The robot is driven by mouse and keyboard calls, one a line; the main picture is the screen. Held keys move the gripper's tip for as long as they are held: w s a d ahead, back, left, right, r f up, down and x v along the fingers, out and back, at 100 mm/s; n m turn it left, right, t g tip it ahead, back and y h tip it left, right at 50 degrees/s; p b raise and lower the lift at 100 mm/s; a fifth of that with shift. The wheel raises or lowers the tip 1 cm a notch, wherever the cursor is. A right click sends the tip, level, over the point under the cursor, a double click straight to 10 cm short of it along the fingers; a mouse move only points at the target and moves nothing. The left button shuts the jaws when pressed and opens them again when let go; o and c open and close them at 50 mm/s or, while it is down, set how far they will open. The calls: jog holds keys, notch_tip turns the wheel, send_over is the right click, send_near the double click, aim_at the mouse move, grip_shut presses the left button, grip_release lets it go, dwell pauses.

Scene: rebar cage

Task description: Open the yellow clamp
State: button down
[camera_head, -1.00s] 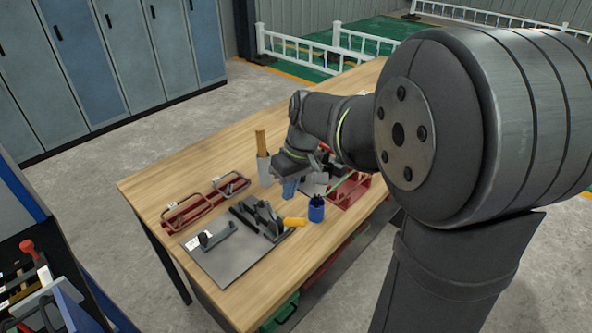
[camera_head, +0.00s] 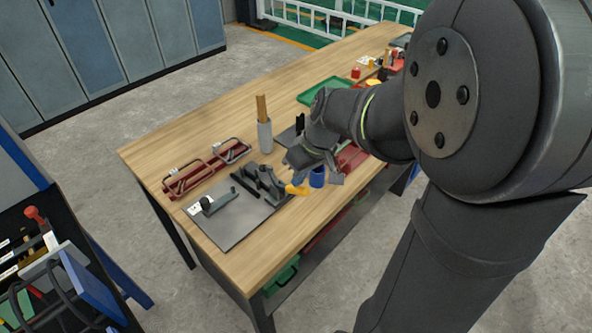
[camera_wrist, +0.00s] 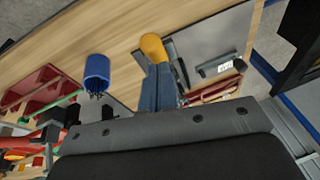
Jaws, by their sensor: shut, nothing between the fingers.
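The yellow clamp handle (camera_head: 296,190) sticks out from the right side of a dark metal clamp (camera_head: 268,184) on a grey plate (camera_head: 233,226). In the wrist view the rounded end of the yellow handle (camera_wrist: 153,45) shows just beyond my fingertips. My gripper (camera_head: 298,179) is shut and empty, its blue fingers side by side, pointing down at the handle. The fingers (camera_wrist: 157,72) overlap the handle's near part in the wrist view. I cannot tell whether they touch it. Much of the clamp is hidden behind the fingers there.
A blue cup (camera_head: 317,176) with dark contents stands close to the right of the handle. A grey cup (camera_head: 265,136) with wooden sticks stands behind. Red racks with wire handles (camera_head: 205,170) lie to the left. The table's front has bare wood.

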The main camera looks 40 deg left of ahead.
jog(key=shift+d+f, duration=1.1)
jog(key=shift+f, duration=0.1)
jog(key=v, duration=1.3)
jog(key=shift+w+r, duration=0.15)
jog(key=shift+w, duration=0.05)
send_over(307, 189)
jog(key=w, duration=0.1)
notch_tip(307, 189, down, 7)
jog(key=x, duration=0.4)
jog(key=shift+d+f, duration=0.25)
jog(key=shift+f, duration=0.4)
